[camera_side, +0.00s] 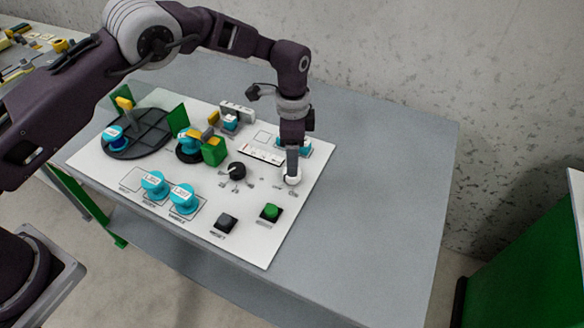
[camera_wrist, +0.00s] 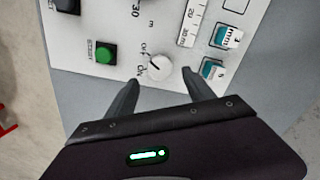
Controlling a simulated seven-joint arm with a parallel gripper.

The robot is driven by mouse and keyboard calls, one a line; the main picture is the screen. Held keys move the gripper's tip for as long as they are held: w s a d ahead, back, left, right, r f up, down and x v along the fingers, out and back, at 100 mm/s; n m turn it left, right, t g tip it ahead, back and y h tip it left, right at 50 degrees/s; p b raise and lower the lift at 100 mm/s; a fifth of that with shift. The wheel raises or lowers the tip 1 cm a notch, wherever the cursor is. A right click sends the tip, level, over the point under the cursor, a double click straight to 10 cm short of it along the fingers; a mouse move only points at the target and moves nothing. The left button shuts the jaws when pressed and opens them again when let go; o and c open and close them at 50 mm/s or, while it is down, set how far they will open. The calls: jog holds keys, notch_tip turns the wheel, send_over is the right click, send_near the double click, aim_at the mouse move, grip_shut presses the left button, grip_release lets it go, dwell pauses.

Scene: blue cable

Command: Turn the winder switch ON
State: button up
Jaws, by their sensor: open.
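The winder switch is a small white round knob (camera_wrist: 159,67) on the white panel, with OFF and ON printed beside it in the wrist view. In the side view the knob (camera_side: 292,180) shows just under my gripper's tip. I cannot tell clearly which mark its pointer faces. My gripper (camera_wrist: 160,77) is open and empty, with one finger to the left and one to the right of the knob. In the side view my gripper (camera_side: 292,168) points down at the panel. Whether the fingers touch the knob cannot be told.
A green button (camera_side: 271,211) and a black button (camera_side: 225,222) sit near the panel's front edge. A black dial (camera_side: 236,170) lies left of the switch. Blue-capped spools (camera_side: 184,198) and green blocks (camera_side: 214,151) stand farther left. The grey table (camera_side: 385,190) is clear at right.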

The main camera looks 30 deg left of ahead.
notch_tip(320, 180, down, 6)
jog(key=shift+r, duration=0.25)
grip_shut()
jog(key=shift+n, duration=0.3)
jog(key=n, duration=1.1)
jog(key=shift+n, duration=0.4)
